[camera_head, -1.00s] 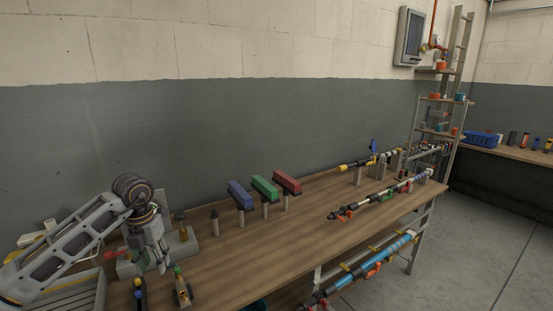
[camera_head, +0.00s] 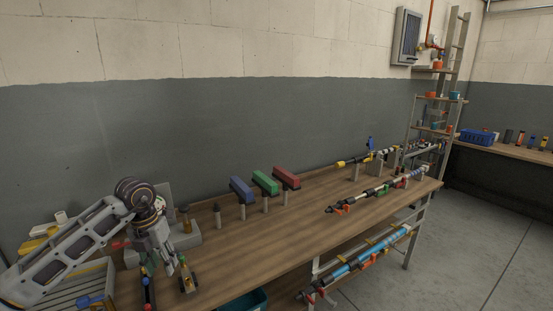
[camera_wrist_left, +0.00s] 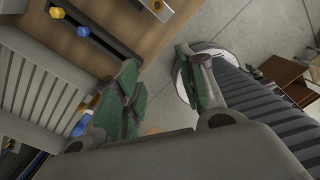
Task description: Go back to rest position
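My left gripper (camera_head: 168,268) hangs low over the near left part of the wooden bench, with its arm coming in from the left. It points down, close to a small stand with a yellow part (camera_head: 187,279). In the left wrist view the two green-padded fingers (camera_wrist_left: 160,75) stand well apart. Only bench edge and floor show between them, so the gripper is open and empty. My right gripper is not in view.
Blue (camera_head: 241,189), green (camera_head: 265,183) and red (camera_head: 287,178) blocks stand on the wooden bench (camera_head: 250,245) near posts. Nozzles (camera_head: 375,192) lie at its right end. A grey ribbed tray (camera_head: 85,287) is under my left arm. Floor (camera_head: 470,255) is open at right.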

